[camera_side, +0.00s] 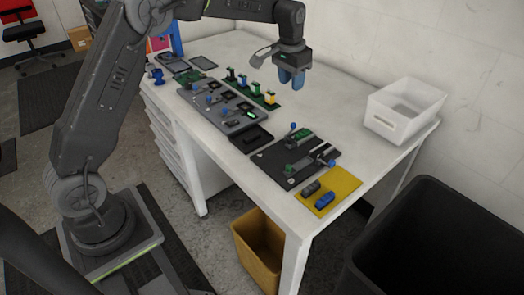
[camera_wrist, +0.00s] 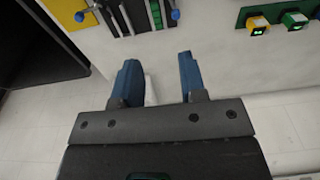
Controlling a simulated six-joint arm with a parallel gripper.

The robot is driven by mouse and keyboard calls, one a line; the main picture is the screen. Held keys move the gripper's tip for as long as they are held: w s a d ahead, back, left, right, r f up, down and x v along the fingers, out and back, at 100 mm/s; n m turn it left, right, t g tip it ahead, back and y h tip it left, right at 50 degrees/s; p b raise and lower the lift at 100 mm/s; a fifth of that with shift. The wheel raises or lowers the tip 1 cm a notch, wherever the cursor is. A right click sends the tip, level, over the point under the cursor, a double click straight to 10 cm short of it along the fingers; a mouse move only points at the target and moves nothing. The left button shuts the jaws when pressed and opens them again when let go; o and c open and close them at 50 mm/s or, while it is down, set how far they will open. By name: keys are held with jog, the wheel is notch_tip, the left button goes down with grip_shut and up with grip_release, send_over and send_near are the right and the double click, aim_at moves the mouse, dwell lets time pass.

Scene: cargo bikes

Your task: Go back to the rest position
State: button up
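My gripper (camera_side: 291,80) hangs over the white table (camera_side: 330,110), above its surface toward the back wall, with its blue fingers pointing down. In the wrist view my gripper (camera_wrist: 158,72) has its two blue fingers apart with nothing held between them. A pale shape, too little of it shown to name, lies beyond the gap between the fingers.
A white bin (camera_side: 384,126) stands at the table's right end. A dark board (camera_side: 273,163), a yellow mat (camera_side: 345,185) and a grey tray (camera_side: 215,122) with small parts lie along the front. Several coloured blocks stand on a green board (camera_side: 272,104).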

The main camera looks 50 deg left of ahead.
jog(key=s+d+r+t, duration=0.1)
jog(key=s+d+r, duration=0.1)
jog(key=s+r, duration=0.45)
jog(key=s+d+r+t, duration=0.15)
jog(key=s+r, duration=0.25)
jog(key=s, duration=0.5)
jog(key=s+d+f+t, duration=0.1)
jog(key=s+f, duration=0.1)
jog(key=s, duration=0.7)
jog(key=s+d+f, duration=0.2)
jog(key=s, duration=0.7)
jog(key=shift+s+f+t, duration=0.25)
jog(key=shift+s+t, duration=0.1)
